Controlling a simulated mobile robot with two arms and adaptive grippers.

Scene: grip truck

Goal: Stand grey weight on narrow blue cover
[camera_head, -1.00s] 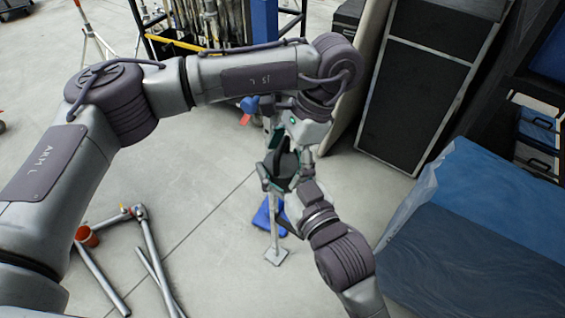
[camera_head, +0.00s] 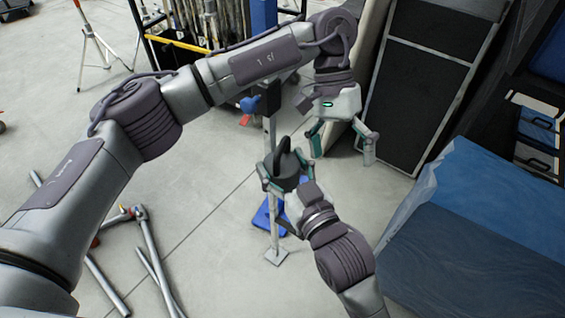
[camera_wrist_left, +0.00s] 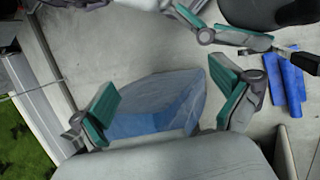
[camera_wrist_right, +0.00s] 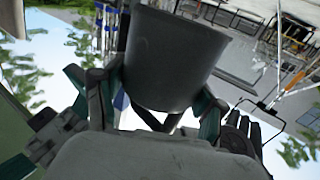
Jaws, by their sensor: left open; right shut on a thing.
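The grey weight (camera_head: 284,165) is a dark round block with a handle on top, held in the air in the head view. My right gripper (camera_head: 285,178) is shut around its sides. The weight fills the upper middle of the right wrist view (camera_wrist_right: 175,60). My left gripper (camera_head: 341,145) is open and empty, apart from the weight, up and to its right. A blue cover (camera_head: 470,225) drapes a large form at lower right in the head view. Blue sheeting (camera_wrist_left: 160,105) shows between my left fingers in the left wrist view. I cannot tell which part is the narrow cover.
Metal tubes (camera_head: 150,255) lie on the floor at lower left. A black panel (camera_head: 412,95) stands behind the left gripper. Open floor lies left of the post.

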